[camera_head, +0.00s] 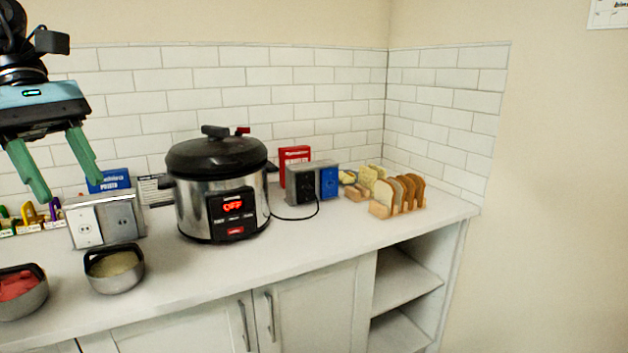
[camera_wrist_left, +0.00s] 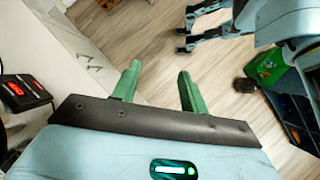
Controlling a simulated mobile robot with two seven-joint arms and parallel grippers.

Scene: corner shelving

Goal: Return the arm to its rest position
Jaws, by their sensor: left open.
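My left gripper (camera_head: 66,188) is at the upper left of the head view, with its two green fingers apart and pointing down. It is above the counter's left part and left of the pressure cooker, with nothing between its fingers. Its open fingers also show in the left wrist view (camera_wrist_left: 158,75), over the wooden floor. My right gripper cannot be made out in either view.
A pressure cooker (camera_head: 222,190) reading OFF stands on the white counter (camera_head: 300,238). A double outlet box (camera_head: 105,222), a bowl (camera_head: 114,270) and a bowl of red food (camera_head: 20,290) stand left; toast slices in a rack (camera_head: 398,210) stand right. A green container (camera_wrist_left: 266,66) is by the floor.

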